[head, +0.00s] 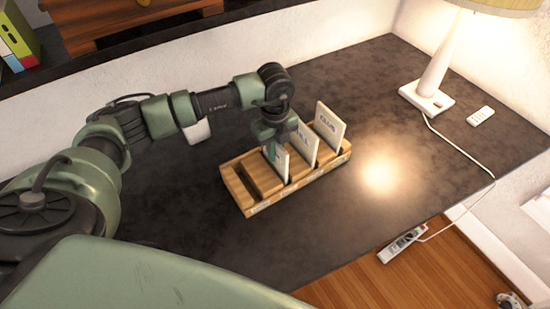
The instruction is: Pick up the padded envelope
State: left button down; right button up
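A wooden sorter rack (238,191) with slots stands on the dark tabletop. Three pale upright pieces with dark lettering stand in it: a front one (283,166), a middle one (307,147) and a back one (330,127). The lettering is too small to read surely, and I cannot tell whether any is the padded envelope. My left gripper (272,150) points down at the front piece, close to or touching it. Its fingers are small and partly hidden, so its opening and any hold are unclear. My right gripper is not in view.
A lit lamp (433,75) and a white remote (480,116) stand at the back right. A small white object (197,131) shows beside my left arm. A power strip (402,244) lies on the wooden floor. The tabletop right of the rack is clear.

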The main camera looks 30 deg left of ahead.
pick_arm(q)
jog(key=shift+r, duration=0.15)
notch_tip(320, 180, up, 20)
jog(key=b, duration=0.3)
dwell(0.4)
